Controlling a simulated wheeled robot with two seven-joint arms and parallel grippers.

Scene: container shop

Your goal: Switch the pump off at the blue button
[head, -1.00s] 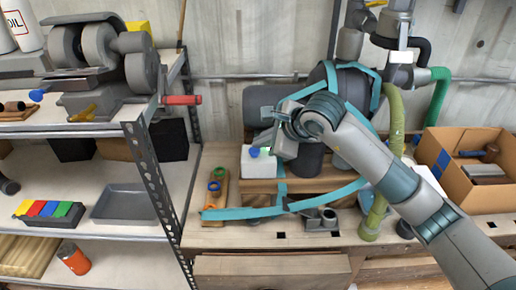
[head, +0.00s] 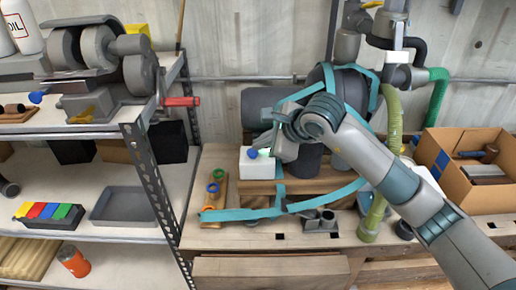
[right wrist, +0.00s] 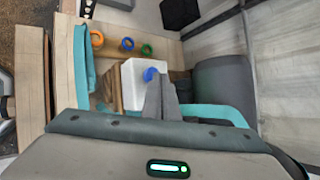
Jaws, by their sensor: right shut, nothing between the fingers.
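The blue button (head: 252,154) is a small round knob on a white box (head: 250,168) on the workbench, at the pump. In the right wrist view the blue button (right wrist: 150,74) shows right at the tips of my fingers, partly covered by them. My right gripper (head: 266,153) is shut and empty, just right of the button in the head view. I cannot tell whether the fingertips (right wrist: 158,80) touch the button. The dark cylindrical pump body (head: 262,100) stands behind, partly hidden by my right arm. My left gripper is not in view.
A teal strap or pipe (head: 240,214) runs around the white box's front. Colored rings (head: 213,187) stand on a wooden block at its left. A green hose (head: 378,215) and a cardboard box (head: 470,195) are at the right. A metal shelf (head: 150,170) stands at the left.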

